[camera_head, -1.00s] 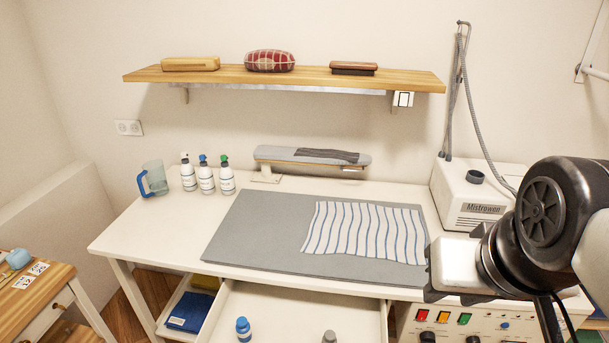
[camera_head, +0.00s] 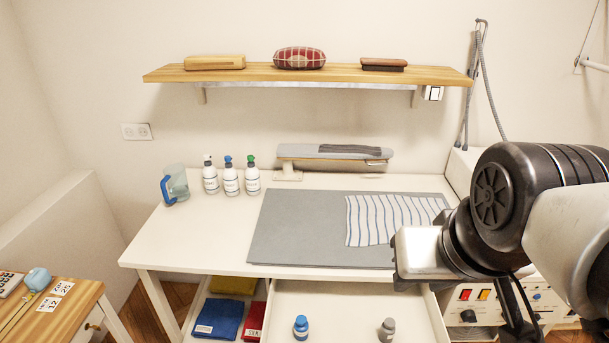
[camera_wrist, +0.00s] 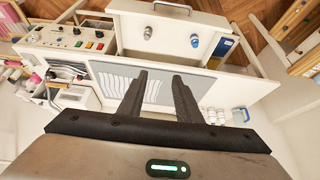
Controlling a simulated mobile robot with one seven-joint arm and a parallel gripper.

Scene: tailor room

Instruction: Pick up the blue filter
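A small blue item with a blue cap, which looks like the blue filter (camera_head: 300,327), stands in the open drawer (camera_head: 345,300) under the worktable. In the wrist view the blue filter (camera_wrist: 194,41) is in the drawer, near the top of the picture. A similar grey item (camera_head: 387,329) stands to its right in the head view; it also shows in the wrist view (camera_wrist: 148,33). My gripper (camera_wrist: 159,78) is open and empty, its two fingers apart, well short of the drawer.
The worktable (camera_head: 200,240) carries a grey mat (camera_head: 300,230), a striped cloth (camera_head: 385,220), several bottles and a blue-handled jug (camera_head: 176,185). Folded blue cloth (camera_head: 218,318) lies in the shelf left of the drawer. A control panel with coloured buttons (camera_head: 484,295) is at right.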

